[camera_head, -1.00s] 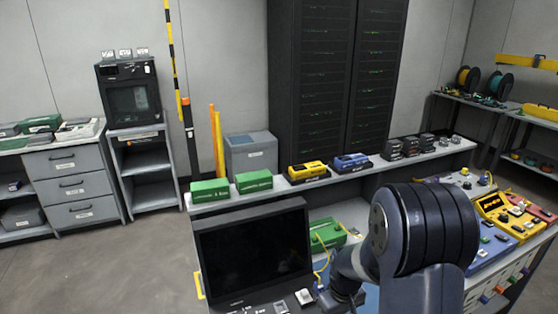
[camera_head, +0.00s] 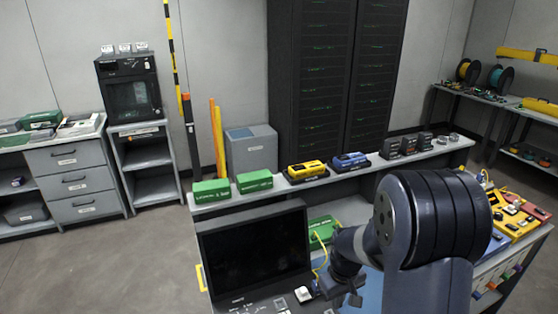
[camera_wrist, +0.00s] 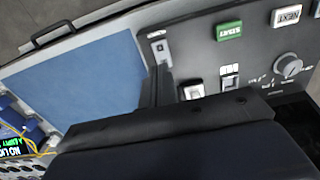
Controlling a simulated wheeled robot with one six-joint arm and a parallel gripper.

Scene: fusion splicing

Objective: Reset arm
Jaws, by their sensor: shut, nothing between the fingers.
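My arm's large dark joint stands in the right foreground of the head view. My gripper (camera_head: 346,292) hangs below it, shut and empty, above the bench just right of the black monitor (camera_head: 254,251). In the wrist view the dark finger tips of my gripper (camera_wrist: 157,86) show between a blue mat (camera_wrist: 88,75) and a dark control panel (camera_wrist: 258,55). They hold nothing. The panel has a green START button (camera_wrist: 229,31), a white NEXT button (camera_wrist: 288,16) and a round knob (camera_wrist: 290,66).
A green device (camera_head: 323,230) with a yellow cable sits behind my gripper. Yellow (camera_head: 306,170) and blue (camera_head: 350,161) devices stand on the raised shelf. A yellow device (camera_head: 512,217) with buttons lies at the right, partly hidden by my arm. Open floor lies at left.

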